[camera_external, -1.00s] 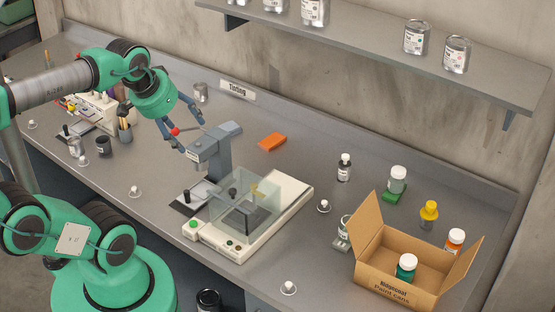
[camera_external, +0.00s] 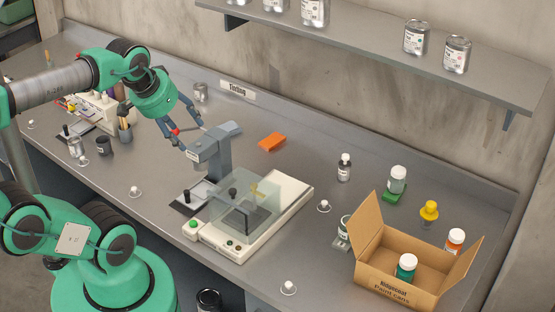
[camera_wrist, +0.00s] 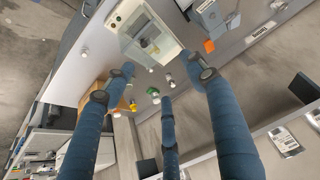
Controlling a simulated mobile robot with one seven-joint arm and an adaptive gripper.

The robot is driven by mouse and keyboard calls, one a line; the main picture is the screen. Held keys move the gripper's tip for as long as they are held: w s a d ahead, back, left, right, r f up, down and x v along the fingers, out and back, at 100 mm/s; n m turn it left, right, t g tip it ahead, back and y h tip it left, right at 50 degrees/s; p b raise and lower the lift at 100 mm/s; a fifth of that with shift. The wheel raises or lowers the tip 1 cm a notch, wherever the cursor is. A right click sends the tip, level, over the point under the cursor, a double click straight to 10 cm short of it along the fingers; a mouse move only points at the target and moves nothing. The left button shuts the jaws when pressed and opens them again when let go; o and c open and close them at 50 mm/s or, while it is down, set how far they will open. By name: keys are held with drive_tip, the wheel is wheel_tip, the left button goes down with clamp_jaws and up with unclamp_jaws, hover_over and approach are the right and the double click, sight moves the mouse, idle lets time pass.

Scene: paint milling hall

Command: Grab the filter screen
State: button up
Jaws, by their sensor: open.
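I cannot make out the filter screen for certain. A dark grey square piece (camera_external: 241,216) with a yellow part above it sits under a clear cover (camera_external: 263,207) on the white machine (camera_external: 292,192); I cannot tell whether it is the screen. My gripper (camera_external: 188,136) is open and empty, high over the bench beside the head of a grey stand (camera_external: 223,150). In the wrist view, the blue fingers of my gripper (camera_wrist: 160,76) are spread, with nothing between them. The white machine (camera_wrist: 124,14) shows beyond them at the top.
An orange block (camera_external: 272,141) lies behind the stand. An open cardboard box (camera_external: 395,289) stands front right, with several bottles around it. A shelf with cans (camera_external: 416,37) overhangs the back. The bench is bare between the orange block and the dark-labelled bottle (camera_external: 344,168).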

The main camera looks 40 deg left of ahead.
drive_tip(key=shift+w, duration=0.1)
drive_tip(key=n+g+y+b, duration=0.1)
drive_tip(key=n+y+b, duration=0.1)
drive_tip(key=n, duration=0.2)
hover_over(346, 160)
drive_tip(key=s+d, duration=0.2)
drive_tip(key=s, duration=0.2)
wheel_tip(346, 160, down, 26)
drive_tip(key=shift+w+a+r, duration=0.1)
drive_tip(key=shift+a, duration=0.15)
drive_tip(key=shift+g, duration=0.3)
drive_tip(key=b+x, duration=0.1)
drive_tip(key=x, duration=0.7)
drive_tip(key=shift+w+f, duration=0.15)
drive_tip(key=shift+f, duration=0.05)
